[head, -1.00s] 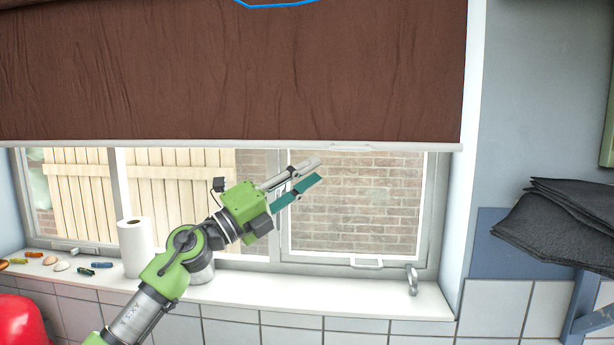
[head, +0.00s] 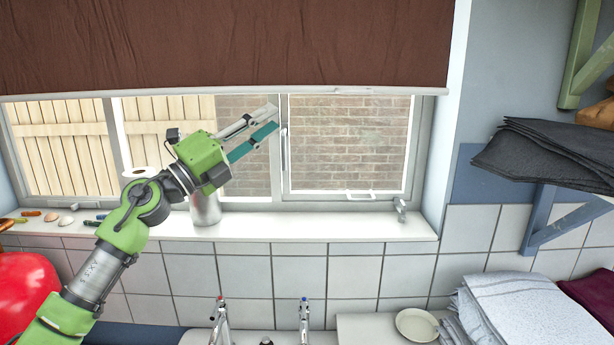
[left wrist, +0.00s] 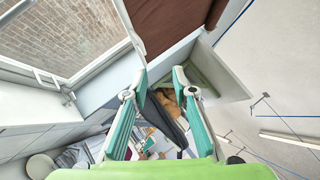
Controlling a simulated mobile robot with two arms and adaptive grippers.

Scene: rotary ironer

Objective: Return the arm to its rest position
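My left arm comes in from the lower left in the head view and rises in front of the window. Its left gripper (head: 276,117) points up and to the right, with two teal-and-grey fingers before the window's middle frame. The left wrist view shows both fingers (left wrist: 159,73) spread apart with nothing between them, so it is open and empty. My right arm and right gripper are not in view.
A brown blind (head: 220,45) hangs above. On the windowsill (head: 320,227) stand a metal canister (head: 206,209) and a partly hidden paper roll (head: 140,172). Dark cloths (head: 545,155) lie on a shelf at right. Taps (head: 304,318), a plate (head: 416,325) and towels (head: 525,315) are below.

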